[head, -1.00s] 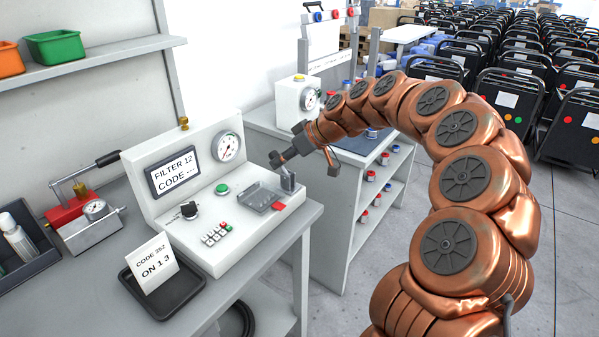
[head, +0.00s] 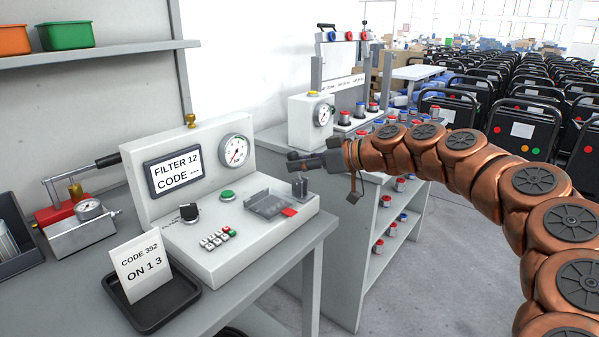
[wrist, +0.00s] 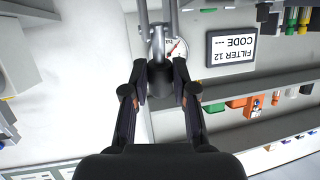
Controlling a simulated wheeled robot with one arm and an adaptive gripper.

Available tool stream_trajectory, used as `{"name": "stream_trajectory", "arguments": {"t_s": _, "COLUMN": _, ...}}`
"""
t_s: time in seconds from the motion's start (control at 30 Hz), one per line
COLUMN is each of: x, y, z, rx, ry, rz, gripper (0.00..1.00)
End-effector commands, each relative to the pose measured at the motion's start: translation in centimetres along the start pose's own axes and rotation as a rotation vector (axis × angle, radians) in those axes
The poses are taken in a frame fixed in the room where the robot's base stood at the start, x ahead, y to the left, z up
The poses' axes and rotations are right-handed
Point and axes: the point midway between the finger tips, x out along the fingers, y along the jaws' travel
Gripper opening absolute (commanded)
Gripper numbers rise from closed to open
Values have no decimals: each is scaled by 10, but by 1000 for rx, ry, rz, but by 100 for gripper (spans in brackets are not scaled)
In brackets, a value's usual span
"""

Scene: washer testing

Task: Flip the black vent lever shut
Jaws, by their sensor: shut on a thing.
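A black knob with a short lever-like top (head: 188,212) sits on the white test unit (head: 225,262), left of the green button. I cannot tell for sure that it is the vent lever or how it is set. My gripper (head: 303,163) is at the unit's right end, well to the right of the knob. In the wrist view its fingers (wrist: 160,92) are closed around a dark grey piece (wrist: 160,72). In the head view a grey cylinder (head: 299,187) shows below the gripper; I cannot tell whether its base touches the unit.
A black tray (head: 150,305) with a code card stands in front. A red pump (head: 62,210) with a black handle stands left.

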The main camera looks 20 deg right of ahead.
Motion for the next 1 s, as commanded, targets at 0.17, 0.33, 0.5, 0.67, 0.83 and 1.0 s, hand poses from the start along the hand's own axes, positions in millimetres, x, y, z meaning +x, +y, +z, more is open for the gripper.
{"name": "stream_trajectory", "arguments": {"t_s": 0.17, "x": 0, "y": -1, "z": 1, "rx": -3, "ry": 10, "rz": -4, "gripper": 0}}
{"name": "stream_trajectory", "arguments": {"t_s": 0.33, "x": -1, "y": -1, "z": 1, "rx": -3, "ry": 11, "rz": -4, "gripper": 0}}
{"name": "stream_trajectory", "arguments": {"t_s": 0.5, "x": -1, "y": -1, "z": 1, "rx": -3, "ry": 10, "rz": -4, "gripper": 0}}
{"name": "stream_trajectory", "arguments": {"t_s": 0.67, "x": -1, "y": -1, "z": 1, "rx": -3, "ry": 10, "rz": -4, "gripper": 41}}
{"name": "stream_trajectory", "arguments": {"t_s": 0.83, "x": 0, "y": -1, "z": 1, "rx": -4, "ry": 10, "rz": -4, "gripper": 52}}
{"name": "stream_trajectory", "arguments": {"t_s": 1.0, "x": 0, "y": -1, "z": 0, "rx": -4, "ry": 11, "rz": -3, "gripper": 52}}
